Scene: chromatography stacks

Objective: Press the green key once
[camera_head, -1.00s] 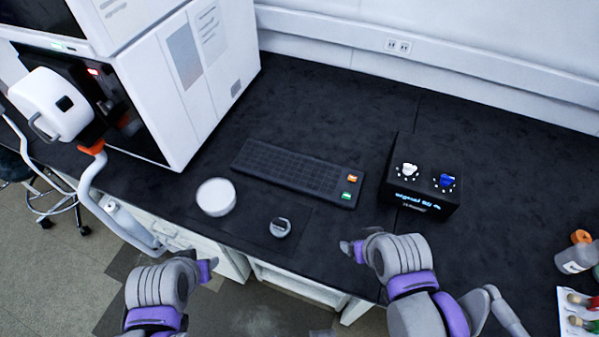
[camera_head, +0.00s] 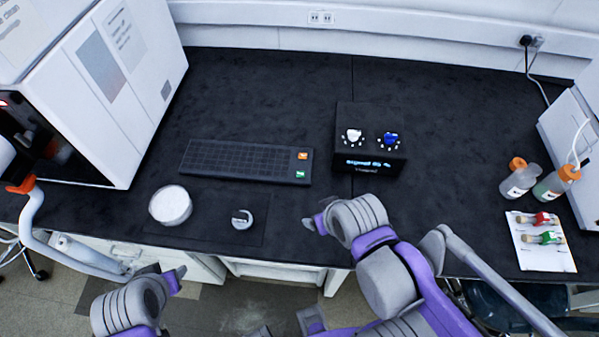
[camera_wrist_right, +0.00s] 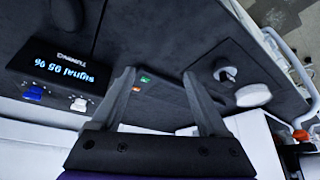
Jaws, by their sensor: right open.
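The green key (camera_head: 300,174) is at the right end of a black keyboard (camera_head: 235,160) lying flat on the dark bench, just in front of an orange key (camera_head: 303,156). In the right wrist view the green key (camera_wrist_right: 145,79) shows between the fingers of my right gripper (camera_wrist_right: 160,78), some distance beyond them. My right gripper (camera_head: 314,223) is open and empty, over the bench's front part, nearer to me than the key and not touching it. My left gripper (camera_head: 177,279) is at the lower left, in front of the bench edge; its jaw opening is unclear.
A black box (camera_head: 370,143) with a white knob, a blue knob and a lit signal display stands right of the keyboard. A white round dish (camera_head: 171,206) and a small grey-white item (camera_head: 242,219) lie in front of it. Bottles (camera_head: 520,180) stand at far right.

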